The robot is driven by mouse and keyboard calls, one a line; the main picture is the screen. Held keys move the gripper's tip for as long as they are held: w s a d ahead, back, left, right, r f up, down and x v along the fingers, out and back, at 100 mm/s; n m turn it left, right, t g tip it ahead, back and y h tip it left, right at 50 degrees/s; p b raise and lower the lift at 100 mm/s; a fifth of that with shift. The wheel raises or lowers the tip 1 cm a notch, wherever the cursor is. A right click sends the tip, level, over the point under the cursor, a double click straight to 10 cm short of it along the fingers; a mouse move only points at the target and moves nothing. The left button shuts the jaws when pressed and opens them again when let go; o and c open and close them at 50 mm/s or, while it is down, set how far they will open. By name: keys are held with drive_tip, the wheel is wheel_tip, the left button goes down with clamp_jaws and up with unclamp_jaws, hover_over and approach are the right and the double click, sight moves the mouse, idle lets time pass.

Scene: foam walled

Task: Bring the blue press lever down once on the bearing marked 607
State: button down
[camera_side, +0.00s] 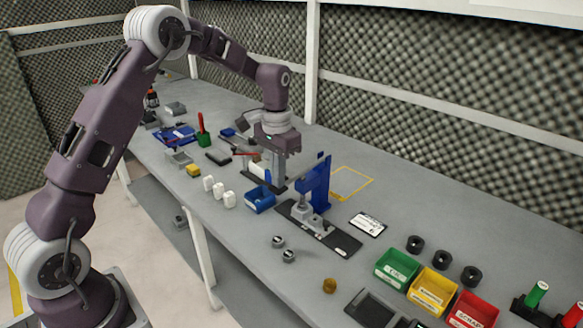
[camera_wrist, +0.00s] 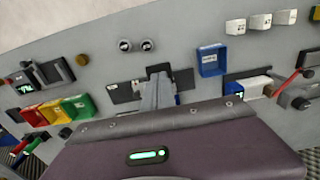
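The blue press (camera_side: 318,185) stands on a dark base plate (camera_side: 343,243) in the middle of the bench; I cannot make out its lever separately. A grey fixture sits on the plate at its foot. Two small round metal bearings (camera_side: 278,241) (camera_side: 288,256) lie apart in front of the plate; they also show in the wrist view (camera_wrist: 124,45) (camera_wrist: 147,44). I cannot read any marking on them. My gripper (camera_side: 279,159) hangs above the bench, left of and behind the blue press, apart from it. Its fingers are too unclear to tell open from shut.
A second press with a red lever (camera_side: 244,153) stands behind my gripper. A blue bin (camera_side: 260,199) is left of the blue press. Green (camera_side: 397,267), yellow (camera_side: 433,290) and red (camera_side: 473,311) bins stand at the right. A white card (camera_side: 368,224) lies beside the plate.

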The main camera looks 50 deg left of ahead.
wheel_tip(320, 180, up, 11)
idle(0.9)
drive_tip(key=s+d+r+t, duration=0.2)
drive_tip(key=s+d+r, duration=0.3)
drive_tip(key=s+r, duration=0.3)
drive_tip(key=s+d+f+t, duration=0.1)
drive_tip(key=s+d+f, duration=0.1)
drive_tip(key=s, duration=0.9)
drive_tip(key=s+d+f+t, duration=0.2)
drive_tip(key=s+d, duration=0.1)
drive_tip(key=s, duration=0.9)
drive_tip(key=shift+t, duration=0.3)
